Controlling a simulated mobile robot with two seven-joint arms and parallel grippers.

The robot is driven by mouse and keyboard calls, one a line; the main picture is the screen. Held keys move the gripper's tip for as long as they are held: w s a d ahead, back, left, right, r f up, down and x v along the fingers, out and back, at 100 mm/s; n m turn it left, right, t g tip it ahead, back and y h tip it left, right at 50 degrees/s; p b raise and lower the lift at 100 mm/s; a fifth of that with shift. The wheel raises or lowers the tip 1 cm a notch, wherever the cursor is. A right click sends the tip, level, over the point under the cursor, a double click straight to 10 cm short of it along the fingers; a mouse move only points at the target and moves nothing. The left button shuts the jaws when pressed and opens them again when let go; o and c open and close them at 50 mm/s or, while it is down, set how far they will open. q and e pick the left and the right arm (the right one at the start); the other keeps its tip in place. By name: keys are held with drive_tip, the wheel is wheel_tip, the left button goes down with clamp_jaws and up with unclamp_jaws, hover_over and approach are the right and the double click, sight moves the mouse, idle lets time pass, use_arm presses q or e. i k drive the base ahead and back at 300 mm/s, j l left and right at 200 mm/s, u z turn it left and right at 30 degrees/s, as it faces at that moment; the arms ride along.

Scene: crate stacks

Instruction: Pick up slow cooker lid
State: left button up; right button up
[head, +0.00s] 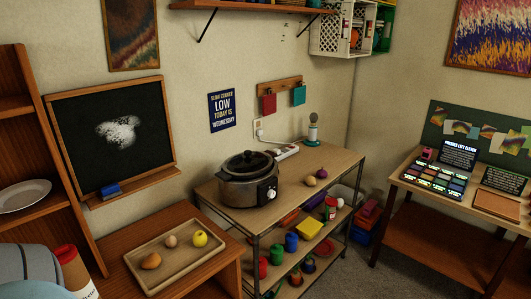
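The slow cooker (235,192) stands on the wooden top of a shelf unit, at the middle of the head view. What is inside the pot cannot be made out. Neither of my grippers shows in this view.
A tray (178,255) with several foods is on the left table. Coloured containers fill the lower shelves. A display table (445,197) stands right.

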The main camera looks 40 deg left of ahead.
sight(249, 162)
drive_tip(key=i+u, duration=0.35)
drive_tip(key=i+l+u, duration=0.55)
drive_tip(key=i+u, duration=0.15)
drive_tip(key=i+l+u, duration=0.2)
drive_tip(key=u, duration=0.25)
drive_tip(key=i+l+u, duration=0.3)
drive_tip(key=u, duration=0.15)
drive_tip(key=i+l+u, duration=0.15)
drive_tip(key=l+u, duration=0.3)
drive_tip(key=i+l+u, duration=0.15)
drive_tip(key=u, duration=0.35)
drive_tip(key=l+u, duration=0.45)
drive_tip(key=l, duration=0.05)
